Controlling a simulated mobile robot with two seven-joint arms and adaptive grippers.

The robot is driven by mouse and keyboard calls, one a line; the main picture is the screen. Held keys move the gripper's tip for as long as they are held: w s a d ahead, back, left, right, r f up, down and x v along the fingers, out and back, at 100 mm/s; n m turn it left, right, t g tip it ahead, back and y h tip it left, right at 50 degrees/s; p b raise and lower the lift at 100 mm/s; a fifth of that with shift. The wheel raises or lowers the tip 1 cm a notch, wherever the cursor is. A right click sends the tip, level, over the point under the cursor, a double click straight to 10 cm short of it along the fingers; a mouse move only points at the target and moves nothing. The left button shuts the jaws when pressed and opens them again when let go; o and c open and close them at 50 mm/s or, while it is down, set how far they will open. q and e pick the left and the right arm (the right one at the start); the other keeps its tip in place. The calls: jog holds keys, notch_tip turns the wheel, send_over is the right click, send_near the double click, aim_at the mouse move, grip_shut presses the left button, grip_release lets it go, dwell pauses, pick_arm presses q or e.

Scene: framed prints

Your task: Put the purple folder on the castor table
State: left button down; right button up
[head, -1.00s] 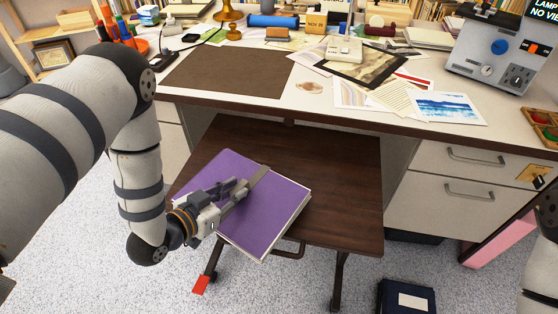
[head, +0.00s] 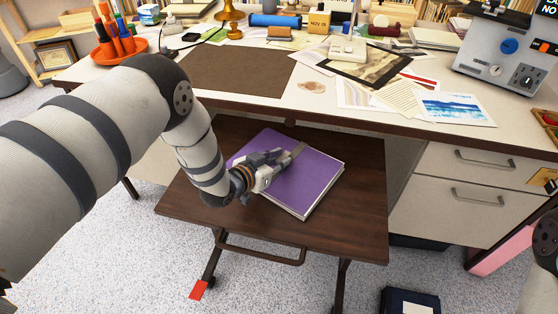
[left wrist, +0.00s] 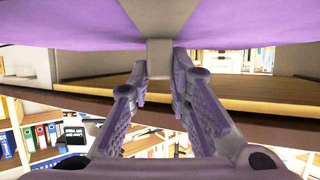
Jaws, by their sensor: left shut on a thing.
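The purple folder (head: 312,180) lies flat over the dark wooden top of the castor table (head: 345,235) in the head view. Whether it touches the tabletop or hovers just above it, I cannot tell. My left gripper (head: 284,163) is over the folder, shut on a grey strip that crosses its face. In the left wrist view, the fingers (left wrist: 158,85) close on this grey strip (left wrist: 160,55), with the purple cover (left wrist: 70,32) above them. My right gripper is out of view; only part of the right arm shows at the right edge.
A cluttered desk (head: 250,98) stands behind the castor table, with papers, a brown mat (head: 235,75) and a grey instrument box (head: 505,50). Drawers (head: 470,180) stand to the right. A dark blue box (head: 410,302) is on the floor. The table's front and right tabletop are bare.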

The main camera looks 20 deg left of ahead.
pick_arm(q)
jog(key=shift+w+r, duration=0.1)
jog(key=shift+r, duration=0.05)
jog(key=shift+f, duration=0.2)
jog(key=c, duration=1.5)
grip_release()
jog(key=shift+r, duration=0.1)
jog(key=shift+s+a+r, duration=0.1)
jog(key=shift+s+r, duration=0.15)
jog(key=p+v, duration=0.2)
jog(key=v, duration=0.9)
jog(key=shift+s+p, duration=0.3)
jog(key=shift+s, duration=0.05)
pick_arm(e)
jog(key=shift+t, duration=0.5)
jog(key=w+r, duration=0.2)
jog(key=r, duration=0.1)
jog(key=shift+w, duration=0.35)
pick_arm(q)
jog(key=shift+f, duration=0.1)
